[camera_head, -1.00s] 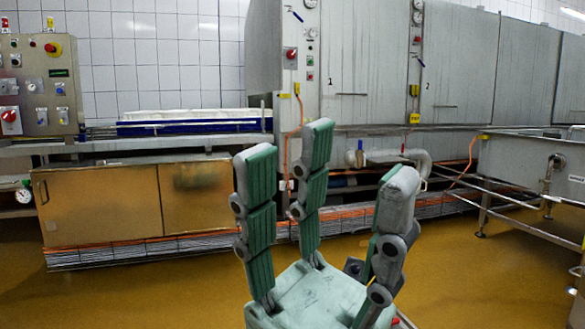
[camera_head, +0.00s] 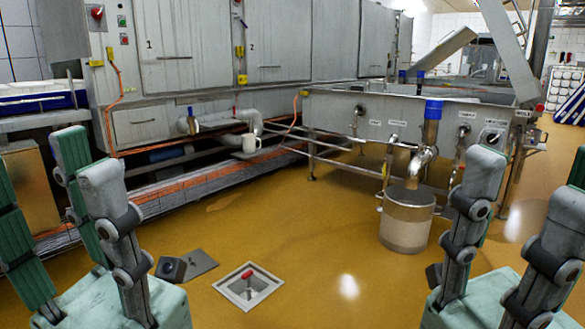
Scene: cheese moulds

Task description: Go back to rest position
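My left gripper (camera_head: 62,170) is in the lower left of the head view. Its grey fingers with green pads point up and stand apart, with nothing between them. One finger is partly cut by the left edge. My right gripper (camera_head: 530,180) is in the lower right, fingers also up and spread, with nothing seen between them. It is partly cut by the right edge. Both grippers are in front of the open floor and touch nothing that I can see.
A steel bucket (camera_head: 404,232) stands on the yellow floor (camera_head: 310,235) under a tap. A floor drain (camera_head: 262,296) with a red piece is between my grippers.

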